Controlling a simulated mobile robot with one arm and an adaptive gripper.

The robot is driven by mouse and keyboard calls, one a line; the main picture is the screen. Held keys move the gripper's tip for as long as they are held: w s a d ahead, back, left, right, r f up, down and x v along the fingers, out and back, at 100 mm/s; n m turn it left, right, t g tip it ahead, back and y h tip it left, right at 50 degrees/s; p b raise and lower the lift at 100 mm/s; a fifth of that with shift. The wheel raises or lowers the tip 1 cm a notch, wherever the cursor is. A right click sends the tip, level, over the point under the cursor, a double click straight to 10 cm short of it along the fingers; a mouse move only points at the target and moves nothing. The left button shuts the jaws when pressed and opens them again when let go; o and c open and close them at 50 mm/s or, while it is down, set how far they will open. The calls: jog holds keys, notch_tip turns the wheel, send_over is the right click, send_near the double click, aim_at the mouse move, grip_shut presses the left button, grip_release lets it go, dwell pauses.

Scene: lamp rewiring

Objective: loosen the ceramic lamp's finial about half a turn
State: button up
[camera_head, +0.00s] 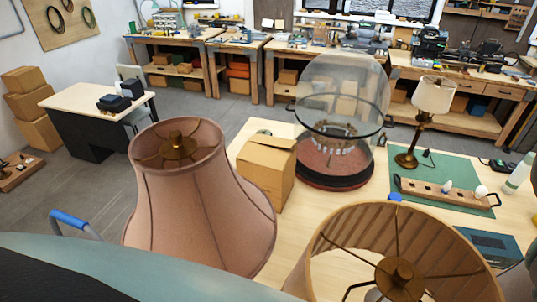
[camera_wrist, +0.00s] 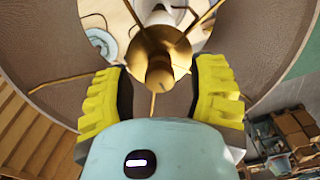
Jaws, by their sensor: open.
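In the wrist view, my gripper (camera_wrist: 160,88) is open, with one yellow ribbed finger on each side of a brass finial (camera_wrist: 160,76). The finial is round and sits on a wider brass hub with thin spokes inside a lampshade (camera_wrist: 50,50). A gap shows on both sides, and neither finger appears to touch it. In the head view, a pink bell-shaped shade (camera_head: 185,205) with a brass hub (camera_head: 178,147) stands front left, and a pleated beige shade (camera_head: 335,232) with a brass hub (camera_head: 399,279) stands front right. Both lamp bases are hidden. My gripper does not show clearly there.
A cardboard box (camera_head: 266,172) and a glass dome (camera_head: 345,100) stand on the table behind the shades. A smaller brass lamp (camera_head: 408,158) and a wooden tray (camera_head: 445,196) rest on a green mat (camera_head: 466,176). Workbenches line the back.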

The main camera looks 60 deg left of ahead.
jog(key=shift+a+f, duration=0.1)
jog(key=shift+f, duration=0.2)
jog(key=shift+o, duration=0.4)
grip_shut()
